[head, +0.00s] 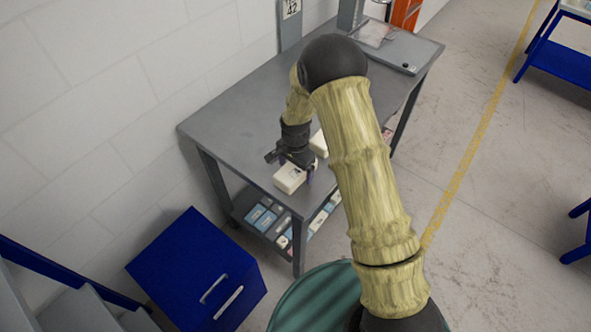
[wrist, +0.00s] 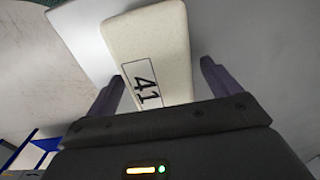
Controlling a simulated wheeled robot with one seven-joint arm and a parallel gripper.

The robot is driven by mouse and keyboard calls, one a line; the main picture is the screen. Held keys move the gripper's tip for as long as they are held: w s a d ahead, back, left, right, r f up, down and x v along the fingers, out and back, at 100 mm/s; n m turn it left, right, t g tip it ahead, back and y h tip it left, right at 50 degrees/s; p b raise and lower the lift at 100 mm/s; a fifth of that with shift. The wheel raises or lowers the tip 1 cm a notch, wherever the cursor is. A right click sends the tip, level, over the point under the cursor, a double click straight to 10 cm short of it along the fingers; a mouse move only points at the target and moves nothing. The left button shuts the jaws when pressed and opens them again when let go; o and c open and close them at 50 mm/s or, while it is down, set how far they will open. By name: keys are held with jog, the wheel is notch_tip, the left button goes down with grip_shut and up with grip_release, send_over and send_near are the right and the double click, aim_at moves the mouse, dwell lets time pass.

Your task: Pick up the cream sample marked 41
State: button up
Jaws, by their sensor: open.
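The cream sample marked 41 (wrist: 165,50) lies on the grey table and fills the upper middle of the wrist view, its label readable near my jaws. In the head view it shows as a pale block (head: 289,178) near the table's front-left corner. My gripper (wrist: 162,85) is open, one dark finger on each side of the sample's near end. Gaps show between the fingers and the sample's sides. In the head view my gripper (head: 291,166) is directly over the block, pointing down. Whether the fingers touch the table is hard to tell.
Another cream block (head: 319,143) lies just behind, partly hidden by my arm. The grey table (head: 232,124) is clear on its left, with a shelf of small boxes (head: 262,218) below. A blue cabinet (head: 190,262) stands in front, left. A flat device (head: 395,48) sits at the far end.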

aim_at(295, 168)
dwell(0.4)
jog(key=c, duration=1)
jog(key=shift+r, duration=0.15)
jog(key=shift+c, duration=0.2)
notch_tip(295, 168, up, 10)
jog(key=b, duration=0.2)
jog(key=shift+b, duration=0.4)
jog(key=shift+s, duration=0.1)
